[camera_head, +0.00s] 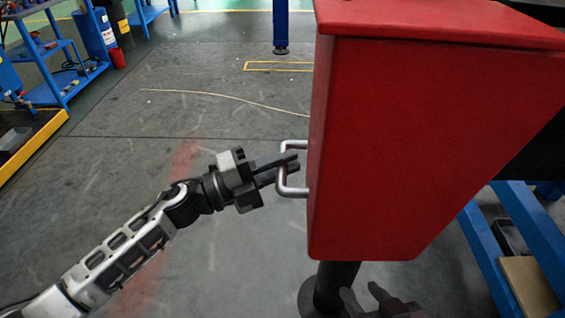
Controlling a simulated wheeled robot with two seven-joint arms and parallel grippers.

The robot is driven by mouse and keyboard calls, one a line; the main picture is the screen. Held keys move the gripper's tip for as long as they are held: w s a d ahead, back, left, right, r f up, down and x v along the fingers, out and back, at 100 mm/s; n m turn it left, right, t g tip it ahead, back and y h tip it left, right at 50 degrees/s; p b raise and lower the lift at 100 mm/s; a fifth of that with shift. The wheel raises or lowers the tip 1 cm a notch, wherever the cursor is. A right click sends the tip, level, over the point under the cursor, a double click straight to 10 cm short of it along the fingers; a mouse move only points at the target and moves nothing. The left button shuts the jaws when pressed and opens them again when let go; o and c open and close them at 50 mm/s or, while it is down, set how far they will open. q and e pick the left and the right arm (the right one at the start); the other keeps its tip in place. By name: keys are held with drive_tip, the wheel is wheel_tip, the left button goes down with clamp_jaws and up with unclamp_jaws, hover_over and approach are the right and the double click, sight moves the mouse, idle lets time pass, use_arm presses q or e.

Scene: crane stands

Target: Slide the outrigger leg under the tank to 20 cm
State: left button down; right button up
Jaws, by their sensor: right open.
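The tank (415,140) is a large red box that fills the right half of the view. A grey metal handle (291,191) sticks out from its left side. My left gripper (297,161) is at this handle, its two dark fingers closed about the bar with a narrow gap between them. Below the tank a black round leg (335,282) stands on a dark disc foot, partly hidden by the tank. My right gripper (363,293) shows dark at the bottom edge, open, just right of the leg. Most of the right arm is hidden or out of frame. No scale mark is readable.
A blue stand (535,235) with a wooden board (528,285) is at the lower right. A blue post (281,25) stands behind the tank. Blue shelving (55,60) and a yellow-edged platform (30,140) are at the left. The floor between is mostly clear.

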use_arm(q)
drive_tip(key=a, duration=0.3)
drive_tip(key=shift+a, duration=0.2)
drive_tip(key=c, duration=1.6)
unclamp_jaws()
drive_tip(key=shift+d+r, duration=0.1)
drive_tip(key=shift+c, duration=0.2)
drive_tip(key=shift+o, duration=1.4)
drive_tip(key=shift+w+d, duration=0.1)
drive_tip(key=shift+d, duration=0.15)
drive_tip(key=shift+a, duration=0.1)
drive_tip(key=b+v, duration=0.1)
drive_tip(key=v, duration=1.5)
drive_tip(key=shift+b, duration=0.4)
drive_tip(key=shift+d, duration=0.2)
